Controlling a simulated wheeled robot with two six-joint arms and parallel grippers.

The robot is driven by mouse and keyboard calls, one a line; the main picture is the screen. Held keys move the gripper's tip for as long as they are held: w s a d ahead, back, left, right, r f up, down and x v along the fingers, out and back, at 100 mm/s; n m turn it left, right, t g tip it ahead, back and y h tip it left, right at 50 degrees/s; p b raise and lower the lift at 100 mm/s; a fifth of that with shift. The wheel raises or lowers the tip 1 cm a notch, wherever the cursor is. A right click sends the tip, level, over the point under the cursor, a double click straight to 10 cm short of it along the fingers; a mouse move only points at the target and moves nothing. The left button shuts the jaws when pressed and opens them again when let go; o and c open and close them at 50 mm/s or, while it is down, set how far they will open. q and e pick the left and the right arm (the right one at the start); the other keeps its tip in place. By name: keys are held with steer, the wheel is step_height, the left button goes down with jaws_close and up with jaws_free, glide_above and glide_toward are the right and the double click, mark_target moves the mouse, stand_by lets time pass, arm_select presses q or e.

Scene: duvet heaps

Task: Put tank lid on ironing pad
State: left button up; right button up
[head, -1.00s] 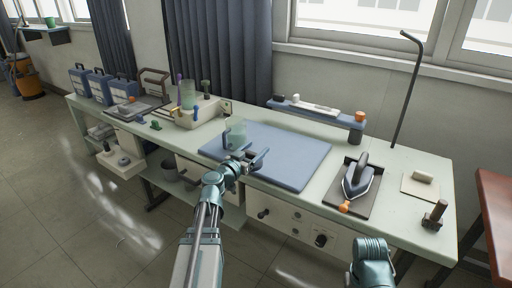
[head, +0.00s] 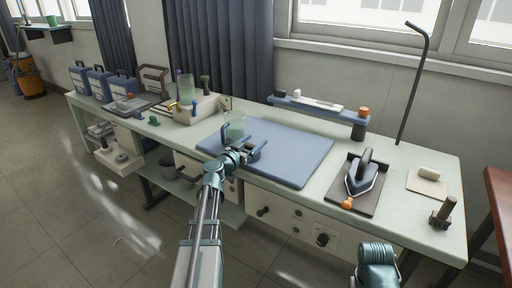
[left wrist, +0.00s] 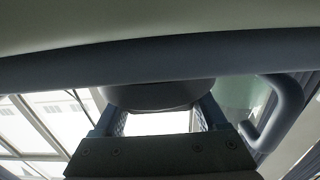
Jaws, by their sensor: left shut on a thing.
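The blue ironing pad (head: 290,158) lies flat on the long pale table. A clear greenish tank (head: 235,124) stands at the pad's left part; it also shows in the left wrist view (left wrist: 238,92). My left gripper (head: 247,150) is low at the pad's front left, just in front of the tank. In the left wrist view it is shut on a dark rounded thing (left wrist: 157,96), which looks like the tank lid. The lid is mostly hidden in the head view, and I cannot tell whether it touches the pad.
An iron (head: 362,178) stands on a dark plate to the right. A long blue-grey rest (head: 318,109) stands behind the pad. A bin of bottles (head: 195,108) and blue cases (head: 98,82) are at the left. Much of the pad's right side is clear.

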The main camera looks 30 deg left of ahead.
arm_select(q)
steer(key=shift+r, duration=0.15)
steer(key=shift+f, duration=0.25)
steer(key=o, duration=1.4)
steer(key=shift+o, duration=0.2)
steer(key=s, duration=1.4)
steer(key=shift+a, duration=0.25)
